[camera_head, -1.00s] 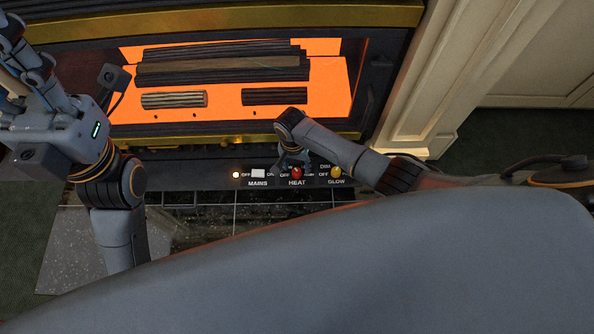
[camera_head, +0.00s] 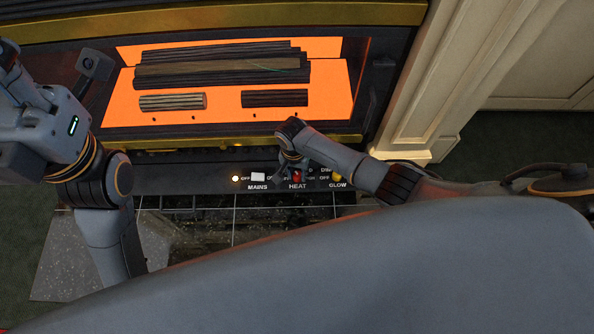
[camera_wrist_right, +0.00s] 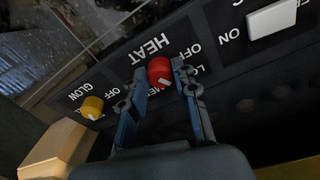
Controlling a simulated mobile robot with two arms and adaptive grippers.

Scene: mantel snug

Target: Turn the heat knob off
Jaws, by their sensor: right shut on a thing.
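The red heat knob (camera_head: 297,177) is on the black control strip (camera_head: 205,180) below the fire, above the word HEAT. In the right wrist view the knob (camera_wrist_right: 160,72) sits between the fingertips of my right gripper (camera_wrist_right: 158,80), which is shut on it. A pale pointer mark shows on the knob's lower side in that view. In the head view my right gripper (camera_head: 293,165) comes down over the knob and partly hides the labels there. My left arm is at the left of the head view; its fingertips cannot be made out.
The yellow glow knob (camera_head: 337,177) is close on the right of the heat knob. The white mains switch (camera_head: 258,177) and a lit lamp (camera_head: 236,178) are on its left. The fire bed (camera_head: 225,108) glows orange with dark logs. A cream pillar (camera_head: 420,110) stands at right.

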